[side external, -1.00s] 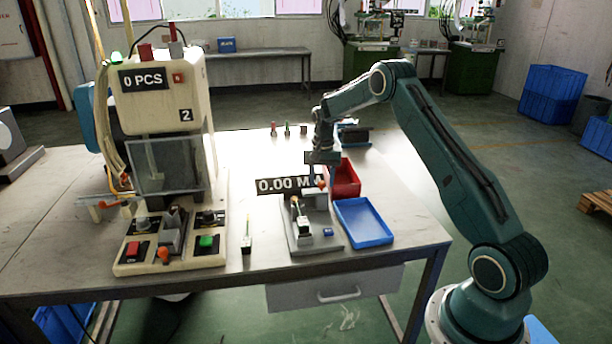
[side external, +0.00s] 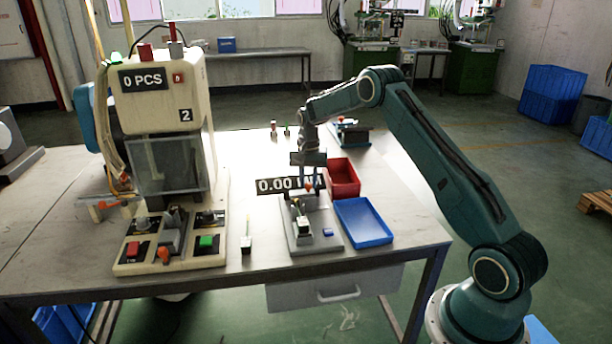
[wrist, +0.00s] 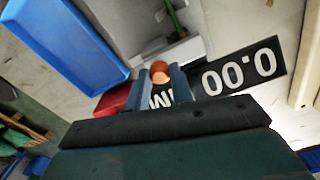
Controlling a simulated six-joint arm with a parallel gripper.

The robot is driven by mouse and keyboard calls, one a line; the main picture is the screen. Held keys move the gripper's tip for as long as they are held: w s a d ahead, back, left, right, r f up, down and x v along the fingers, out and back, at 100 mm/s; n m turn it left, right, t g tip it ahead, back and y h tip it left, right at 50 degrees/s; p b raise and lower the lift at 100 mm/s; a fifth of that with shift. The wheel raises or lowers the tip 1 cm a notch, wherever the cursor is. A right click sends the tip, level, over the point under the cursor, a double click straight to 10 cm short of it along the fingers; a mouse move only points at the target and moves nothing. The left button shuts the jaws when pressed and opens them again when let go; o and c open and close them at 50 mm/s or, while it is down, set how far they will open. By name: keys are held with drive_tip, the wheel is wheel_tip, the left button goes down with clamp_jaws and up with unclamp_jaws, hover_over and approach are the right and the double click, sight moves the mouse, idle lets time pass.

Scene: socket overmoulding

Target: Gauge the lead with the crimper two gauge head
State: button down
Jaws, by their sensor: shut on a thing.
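My gripper (side external: 308,184) is shut on an orange round knob, above the back end of the grey gauge stand (side external: 328,242). In the wrist view the orange knob (wrist: 160,70) sits between both fingers; what lies under it is mostly hidden. The stand carries a black and white block (side external: 302,226) and a small blue piece (side external: 328,232). A readout (side external: 270,186) beside the fingers shows 0.00, partly covered by them. A thin upright piece with a dark foot (side external: 247,238) stands left of the stand. Crimper two (side external: 160,105) reads 0 PCS.
A blue tray (side external: 363,222) and a red bin (side external: 343,178) lie close on the right. Small coloured pieces (side external: 274,129) stand at the back of the table.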

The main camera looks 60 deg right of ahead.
drive_tip(key=shift+w+a, duration=0.2)
drive_tip(key=c, duration=1.2)
unclamp_jaws()
drive_tip(key=shift+r, duration=0.1)
drive_tip(key=shift+d+r, duration=0.1)
drive_tip(key=shift+r, duration=0.3)
wheel_tip(320, 180, up, 13)
